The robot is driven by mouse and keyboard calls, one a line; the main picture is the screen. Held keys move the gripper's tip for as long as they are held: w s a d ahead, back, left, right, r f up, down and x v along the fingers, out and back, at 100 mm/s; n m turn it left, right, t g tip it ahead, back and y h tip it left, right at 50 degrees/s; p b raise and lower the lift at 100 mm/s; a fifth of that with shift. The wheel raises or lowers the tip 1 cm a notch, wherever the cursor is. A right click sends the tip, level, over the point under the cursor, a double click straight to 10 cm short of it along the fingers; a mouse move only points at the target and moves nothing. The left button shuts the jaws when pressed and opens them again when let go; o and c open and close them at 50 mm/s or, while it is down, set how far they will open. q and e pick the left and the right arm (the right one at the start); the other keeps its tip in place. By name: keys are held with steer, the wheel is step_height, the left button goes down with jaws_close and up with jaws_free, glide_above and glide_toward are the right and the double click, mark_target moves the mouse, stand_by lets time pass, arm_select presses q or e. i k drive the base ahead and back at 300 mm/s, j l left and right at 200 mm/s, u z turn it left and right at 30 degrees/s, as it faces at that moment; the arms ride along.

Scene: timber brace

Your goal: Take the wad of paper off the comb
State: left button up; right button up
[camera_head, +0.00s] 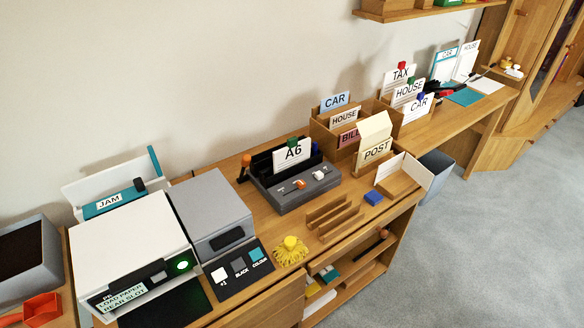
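A white wad of paper marked A6 (292,156) stands upright in a dark grey desk machine (296,193) near the middle of the long wooden counter. A small green piece sits at its top edge. A dark slotted part runs along the machine behind and beside the paper; I cannot tell whether this is the comb, or how the paper's lower edge sits on it. Neither of my grippers shows in the head view.
A white printer (130,248) and a grey machine (212,212) stand to the left. A wooden file holder (323,137) stands behind right, with a cream POST box (374,150) in front.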

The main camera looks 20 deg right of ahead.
mark_target(296, 152)
steer(key=l+u, duration=0.15)
steer(key=u, duration=0.6)
steer(key=l+u, duration=0.35)
steer(key=k+l+u, duration=0.1)
steer(key=l+u, duration=0.2)
steer(key=l, duration=0.2)
steer(key=k+l+u, duration=0.1)
steer(key=l+u, duration=0.25)
steer(key=k+l, duration=0.05)
steer(key=l, duration=0.05)
